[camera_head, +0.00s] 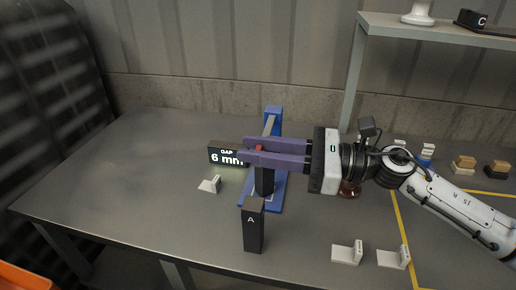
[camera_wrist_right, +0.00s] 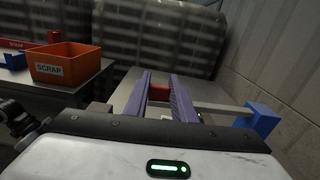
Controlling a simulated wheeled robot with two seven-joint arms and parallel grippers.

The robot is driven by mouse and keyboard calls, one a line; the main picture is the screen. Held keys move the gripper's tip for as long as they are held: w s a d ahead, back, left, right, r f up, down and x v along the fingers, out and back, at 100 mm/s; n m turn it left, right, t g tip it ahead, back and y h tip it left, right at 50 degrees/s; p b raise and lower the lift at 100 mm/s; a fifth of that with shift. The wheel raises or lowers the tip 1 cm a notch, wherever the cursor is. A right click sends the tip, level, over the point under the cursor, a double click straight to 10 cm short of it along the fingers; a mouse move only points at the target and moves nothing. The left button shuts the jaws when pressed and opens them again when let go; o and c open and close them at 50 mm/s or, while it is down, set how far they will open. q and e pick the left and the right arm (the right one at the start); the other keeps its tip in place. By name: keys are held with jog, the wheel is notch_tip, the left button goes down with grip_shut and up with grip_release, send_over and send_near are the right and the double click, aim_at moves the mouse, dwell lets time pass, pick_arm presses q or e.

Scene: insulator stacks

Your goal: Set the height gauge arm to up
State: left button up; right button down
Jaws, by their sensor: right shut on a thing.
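The height gauge has a blue post (camera_head: 273,113) at the back and a blue base (camera_head: 274,197). Its grey arm (camera_head: 268,127) runs forward from the post to a red end (camera_head: 259,149). In the right wrist view, the red end (camera_wrist_right: 160,89) is between the purple fingers, and the grey arm (camera_wrist_right: 222,108) reaches the blue post (camera_wrist_right: 262,119) at right. My right gripper (camera_head: 250,151) is shut on the red end. A dark stack (camera_head: 264,182) stands below it on the base, partly hidden by the fingers. My left gripper is not in view.
A "GAP 6 mm" display (camera_head: 226,157) is left of the gauge. A dark block marked A (camera_head: 253,228) stands in front. Small white pieces (camera_head: 346,253) lie nearby. A shelf (camera_head: 440,28) is at back right. An orange scrap bin (camera_wrist_right: 65,63) shows in the wrist view.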

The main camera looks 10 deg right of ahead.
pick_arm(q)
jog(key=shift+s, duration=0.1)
pick_arm(e)
jog(key=shift+r, duration=0.1)
jog(key=shift+r+m+p, duration=0.5)
jog(key=shift+r+p, duration=0.35)
jog(key=shift+p, duration=0.1)
jog(key=r+m+p, duration=0.1)
jog(key=r, duration=0.1)
jog(key=w+r+m+p, duration=0.1)
jog(key=p, duration=0.1)
jog(key=w+r+m+p, duration=0.1)
jog(key=r+m+p, duration=0.1)
jog(key=shift+w+d+r, duration=0.1)
jog(key=shift+d+r, duration=0.2)
jog(key=shift+d, duration=0.05)
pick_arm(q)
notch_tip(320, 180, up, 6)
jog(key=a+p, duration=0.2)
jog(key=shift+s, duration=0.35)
pick_arm(e)
jog(key=shift+w+d+r+m, duration=0.25)
jog(key=shift+w+r+m, duration=0.6)
jog(key=shift+m, duration=0.25)
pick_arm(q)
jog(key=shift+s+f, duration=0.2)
